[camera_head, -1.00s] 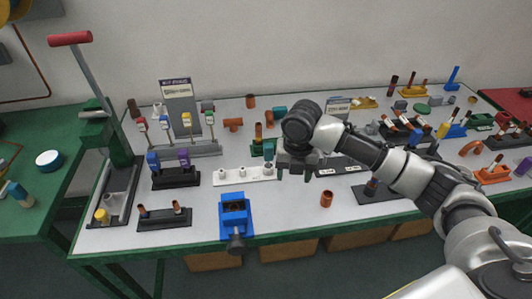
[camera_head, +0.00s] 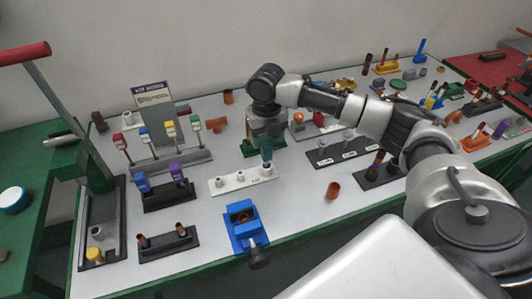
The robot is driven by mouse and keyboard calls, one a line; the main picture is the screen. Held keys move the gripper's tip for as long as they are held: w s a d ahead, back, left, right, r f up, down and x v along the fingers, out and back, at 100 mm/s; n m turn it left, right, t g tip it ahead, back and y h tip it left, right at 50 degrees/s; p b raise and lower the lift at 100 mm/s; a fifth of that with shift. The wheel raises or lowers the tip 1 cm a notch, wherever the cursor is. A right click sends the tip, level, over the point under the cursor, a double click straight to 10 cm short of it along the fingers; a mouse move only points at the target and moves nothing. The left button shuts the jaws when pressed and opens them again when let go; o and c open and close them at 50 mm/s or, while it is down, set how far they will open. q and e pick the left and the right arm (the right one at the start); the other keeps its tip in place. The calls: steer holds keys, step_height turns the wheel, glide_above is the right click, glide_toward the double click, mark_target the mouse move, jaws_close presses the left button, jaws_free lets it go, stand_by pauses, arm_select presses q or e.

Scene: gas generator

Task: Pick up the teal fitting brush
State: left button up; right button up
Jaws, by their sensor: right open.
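A teal upright piece (camera_head: 266,153), which looks like the teal fitting brush, stands at the right end of the white holder (camera_head: 230,184). Its lower part is in or behind the holder; the bristles cannot be made out. My right gripper (camera_head: 266,138) points down just above and behind the teal piece in the picture. Its jaws are open and nothing is seen between them. Whether the fingers touch the teal piece cannot be told. My left gripper is not in view.
A blue vise (camera_head: 246,222) stands in front of the white holder. A copper ring (camera_head: 333,189) lies to its right. A black holder (camera_head: 168,195) with blue and purple pieces is on the left. A black rack (camera_head: 345,152) stands on the right. A green block (camera_head: 250,150) is behind.

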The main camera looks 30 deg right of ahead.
mark_target(267, 159)
steer(key=shift+a+f, duration=0.1)
steer(key=shift+f, duration=0.3)
step_height(267, 159, down, 5)
steer(key=shift+r+p, duration=0.15)
steer(key=shift+p, duration=0.25)
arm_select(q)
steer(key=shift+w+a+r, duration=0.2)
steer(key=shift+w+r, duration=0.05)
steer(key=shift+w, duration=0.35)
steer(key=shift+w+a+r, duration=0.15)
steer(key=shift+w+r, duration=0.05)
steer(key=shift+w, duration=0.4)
arm_select(e)
steer(key=c, duration=0.5)
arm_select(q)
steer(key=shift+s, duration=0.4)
arm_select(e)
steer(key=c, duration=0.4)
